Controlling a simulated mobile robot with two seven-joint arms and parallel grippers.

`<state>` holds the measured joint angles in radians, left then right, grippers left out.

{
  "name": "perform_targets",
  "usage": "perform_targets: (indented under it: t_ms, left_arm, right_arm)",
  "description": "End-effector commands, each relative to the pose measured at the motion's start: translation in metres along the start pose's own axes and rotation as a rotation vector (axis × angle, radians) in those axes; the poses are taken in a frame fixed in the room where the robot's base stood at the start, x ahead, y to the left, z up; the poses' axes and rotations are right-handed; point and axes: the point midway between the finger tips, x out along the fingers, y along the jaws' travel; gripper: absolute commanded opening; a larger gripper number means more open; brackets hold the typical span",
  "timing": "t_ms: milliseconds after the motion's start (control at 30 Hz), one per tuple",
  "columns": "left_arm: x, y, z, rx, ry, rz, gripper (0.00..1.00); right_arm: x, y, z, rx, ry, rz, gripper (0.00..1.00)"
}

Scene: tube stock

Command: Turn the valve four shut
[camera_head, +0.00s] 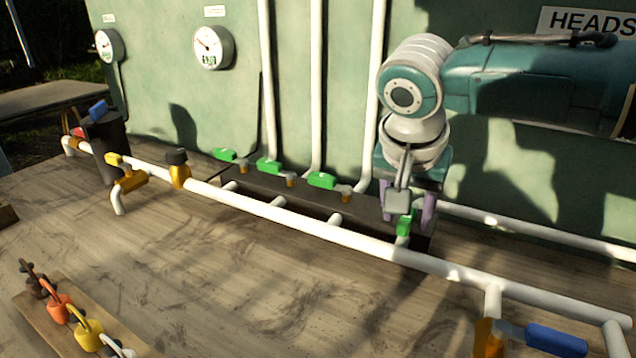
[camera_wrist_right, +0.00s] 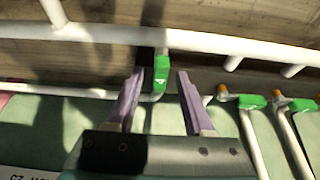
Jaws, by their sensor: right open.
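Valve four appears to be the rightmost green handle (camera_head: 405,224) of the row. It also shows in the wrist view (camera_wrist_right: 161,75), lying in line with its short white branch pipe. The other green handles, (camera_head: 321,180) (camera_head: 269,165) (camera_head: 224,155), lie crosswise to their pipes. My right gripper (camera_head: 408,205) is at valve four, pointing down, with purple fingers apart. In the wrist view the right gripper (camera_wrist_right: 160,76) has one fingertip on each side of the handle, with gaps visible. Contact is not seen. My left gripper is not in view.
A long white pipe (camera_head: 300,226) runs along the bench in front of the valves. A green wall (camera_head: 500,180) with vertical pipes stands behind. A blue-handled valve (camera_head: 555,340) is at front right. Several coloured padlocks (camera_head: 85,335) are at front left. The bench middle (camera_head: 250,290) is clear.

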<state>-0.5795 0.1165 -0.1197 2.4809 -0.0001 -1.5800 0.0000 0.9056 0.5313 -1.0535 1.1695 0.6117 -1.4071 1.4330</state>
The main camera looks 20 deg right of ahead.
Motion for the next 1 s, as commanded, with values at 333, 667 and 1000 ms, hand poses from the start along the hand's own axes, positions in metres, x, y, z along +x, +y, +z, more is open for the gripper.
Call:
perform_targets:
  t_ms: [333,667,1000]
  left_arm:
    - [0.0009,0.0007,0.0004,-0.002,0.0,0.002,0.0]
    - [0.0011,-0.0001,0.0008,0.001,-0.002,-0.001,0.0]
    - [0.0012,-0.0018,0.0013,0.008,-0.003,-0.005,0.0]
  right_arm:
    - [0.0036,-0.0004,-0.0001,-0.001,0.001,-0.001,0.5]
    - [0.0036,-0.0002,0.0,-0.001,0.001,-0.001,0.13]
    - [0.0036,-0.0001,-0.0001,-0.001,0.001,0.0,0.0]
